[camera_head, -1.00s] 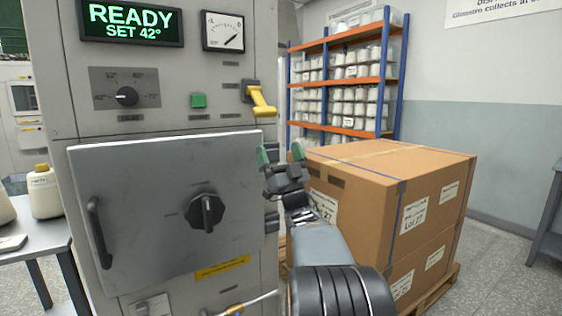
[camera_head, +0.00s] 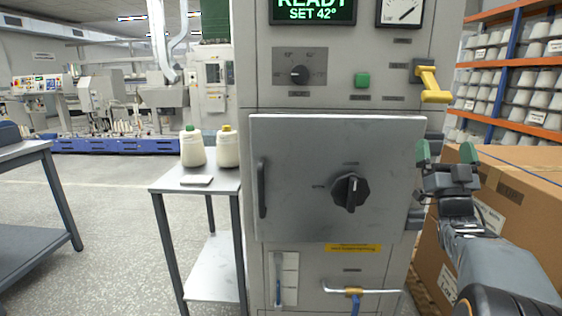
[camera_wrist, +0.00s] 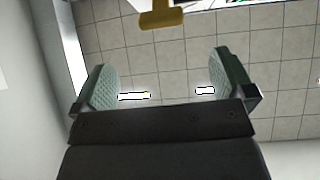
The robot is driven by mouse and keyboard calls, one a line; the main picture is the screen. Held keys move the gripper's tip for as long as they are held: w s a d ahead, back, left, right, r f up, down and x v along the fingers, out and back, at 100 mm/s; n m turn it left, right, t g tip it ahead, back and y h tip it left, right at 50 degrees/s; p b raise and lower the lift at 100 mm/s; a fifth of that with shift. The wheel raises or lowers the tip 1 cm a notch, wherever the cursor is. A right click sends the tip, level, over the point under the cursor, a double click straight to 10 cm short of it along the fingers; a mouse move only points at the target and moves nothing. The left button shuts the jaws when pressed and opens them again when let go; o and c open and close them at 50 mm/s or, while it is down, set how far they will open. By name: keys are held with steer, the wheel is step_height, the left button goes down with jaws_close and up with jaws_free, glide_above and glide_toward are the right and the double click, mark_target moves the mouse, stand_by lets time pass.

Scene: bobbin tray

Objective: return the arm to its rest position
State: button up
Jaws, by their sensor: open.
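My gripper (camera_head: 446,153) is at the right in the head view, pointing up, with its green-padded fingers apart and nothing between them. It stands in front of the cardboard box and just right of the grey machine's door edge. In the wrist view my gripper (camera_wrist: 164,88) shows two spread pads with the tiled ceiling behind. My arm reaches up to it from the lower right corner.
The grey machine (camera_head: 345,235) has a closed metal door (camera_head: 300,180) with a dark knob and a yellow lever (camera_head: 430,85). The cardboard box (camera_head: 525,220) is close behind my arm. A small table (camera_head: 165,184) holds two yarn cones.

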steer(key=w+a+r+m+g+p, duration=0.2)
steer(key=w+a+g+p, duration=0.1)
steer(key=a+g+p, duration=1)
steer(key=s+a+f+n+g+y+p, duration=0.2)
steer(key=s+a+g+p, duration=0.3)
steer(key=s+p, duration=0.3)
steer(key=s+a+f+n+g+y+p, duration=0.2)
steer(key=s+a+g+p, duration=0.4)
steer(key=s, duration=0.5)
steer(key=shift+s+a+f+n+y+p, duration=0.2)
steer(key=shift+s+a+n+y+p, duration=0.25)
steer(key=shift+a+y+p, duration=0.45)
